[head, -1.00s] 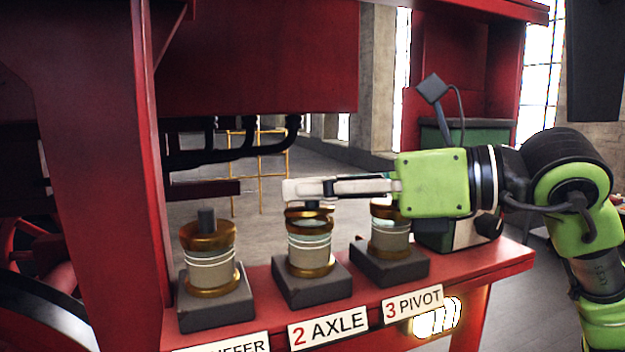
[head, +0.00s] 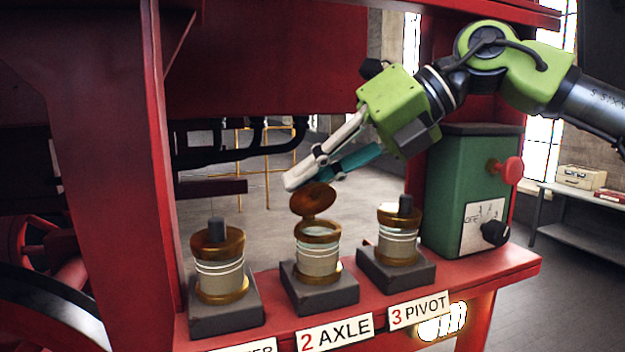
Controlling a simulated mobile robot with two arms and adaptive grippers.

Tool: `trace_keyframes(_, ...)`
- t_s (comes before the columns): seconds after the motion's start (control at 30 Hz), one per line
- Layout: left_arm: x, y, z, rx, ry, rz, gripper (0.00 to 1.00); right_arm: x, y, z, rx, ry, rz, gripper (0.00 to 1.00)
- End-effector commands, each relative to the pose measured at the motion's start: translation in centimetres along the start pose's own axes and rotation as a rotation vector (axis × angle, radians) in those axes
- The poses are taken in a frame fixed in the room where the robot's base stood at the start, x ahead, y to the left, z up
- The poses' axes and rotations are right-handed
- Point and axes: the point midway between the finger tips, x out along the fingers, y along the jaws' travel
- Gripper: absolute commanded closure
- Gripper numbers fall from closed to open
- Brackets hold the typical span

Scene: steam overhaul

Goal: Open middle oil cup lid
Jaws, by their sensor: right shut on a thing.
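The middle oil cup (head: 318,260), behind the "2 AXLE" label (head: 335,332), is a pale cup with brass rims on a dark block. Its brass lid (head: 313,200) is tipped up at the back, well off level, and the cup's mouth shows open below it. My right gripper (head: 300,180) reaches down from the upper right, with its fingertips at the top of the raised lid. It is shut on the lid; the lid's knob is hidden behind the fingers. My left gripper is not in view.
The left oil cup (head: 219,264) and the right oil cup (head: 398,240) stand on either side with lids down and knobs up. A green box (head: 462,190) with a red knob stands right on the red shelf (head: 490,264). A red post (head: 110,180) rises at left.

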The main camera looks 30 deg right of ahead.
Motion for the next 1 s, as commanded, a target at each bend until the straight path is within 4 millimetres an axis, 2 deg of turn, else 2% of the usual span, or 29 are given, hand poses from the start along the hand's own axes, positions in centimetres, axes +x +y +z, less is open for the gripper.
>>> trace_keyframes(0.5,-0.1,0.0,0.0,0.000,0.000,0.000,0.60,1.4,-1.3,1.8,0.328,0.328,-0.001,1.00)
trace_keyframes(1.0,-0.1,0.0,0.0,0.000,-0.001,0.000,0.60,2.0,-2.0,2.2,0.477,0.477,0.000,1.00)
